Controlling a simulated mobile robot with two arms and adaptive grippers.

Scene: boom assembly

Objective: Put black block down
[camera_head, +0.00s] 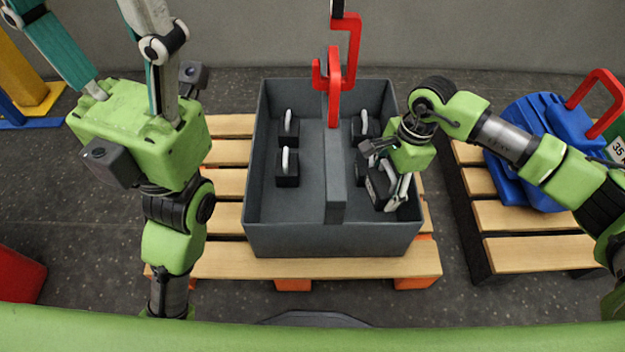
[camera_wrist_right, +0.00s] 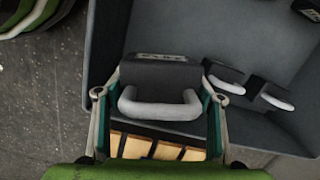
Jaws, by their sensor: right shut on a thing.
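My right gripper (camera_head: 392,190) is shut on a black block (camera_head: 379,187) with a pale handle, at the right compartment of the grey crate (camera_head: 330,241). In the right wrist view the held black block (camera_wrist_right: 160,77) sits between both fingers, handle towards the camera. I cannot tell whether its underside touches the crate floor. Another black block (camera_head: 366,128) stands further back in the right compartment; a dark shape between is partly hidden by my gripper. Two black blocks (camera_head: 288,174) (camera_head: 289,128) stand in the left compartment. My left gripper (camera_head: 85,15) is raised at the left, fingers wide apart and empty.
A grey divider (camera_head: 335,180) splits the crate, which rests on a wooden pallet (camera_head: 215,262). A red hook (camera_head: 335,80) hangs above the divider's back end. A blue object (camera_head: 535,110) with a red handle lies on another pallet (camera_head: 525,215) at right.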

